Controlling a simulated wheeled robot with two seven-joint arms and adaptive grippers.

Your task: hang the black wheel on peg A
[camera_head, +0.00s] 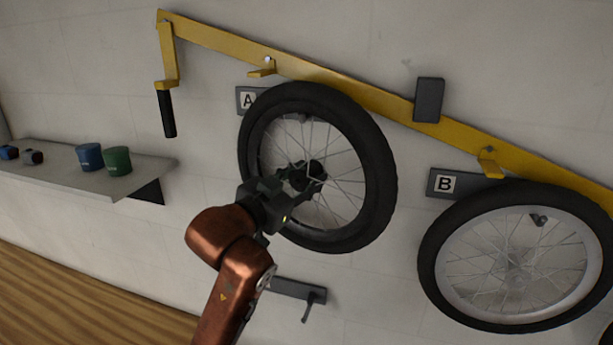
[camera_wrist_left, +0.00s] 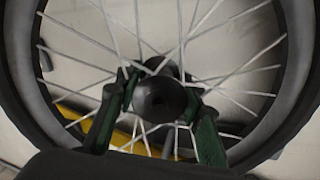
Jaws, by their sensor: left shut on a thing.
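The black wheel (camera_head: 377,180) has a black rim and thin spokes, and is upright in front of the wall in the head view. My left gripper (camera_head: 300,182) is shut on its hub, which also shows between the green fingers in the left wrist view (camera_wrist_left: 160,99). Peg A (camera_head: 262,72) is a yellow hook on the slanted yellow rail, above and left of the wheel's top, with nothing on it. The label A plate (camera_head: 246,99) is partly hidden by the tyre. I cannot tell how far the wheel is from the wall. My right gripper is not in view.
A second wheel with a silver rim (camera_head: 441,262) is below peg B (camera_head: 489,165) at right. A dark block (camera_head: 429,100) sits on the rail (camera_head: 350,91). A crank (camera_head: 167,110) hangs at its left end. A shelf (camera_head: 90,172) with cups is at left.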

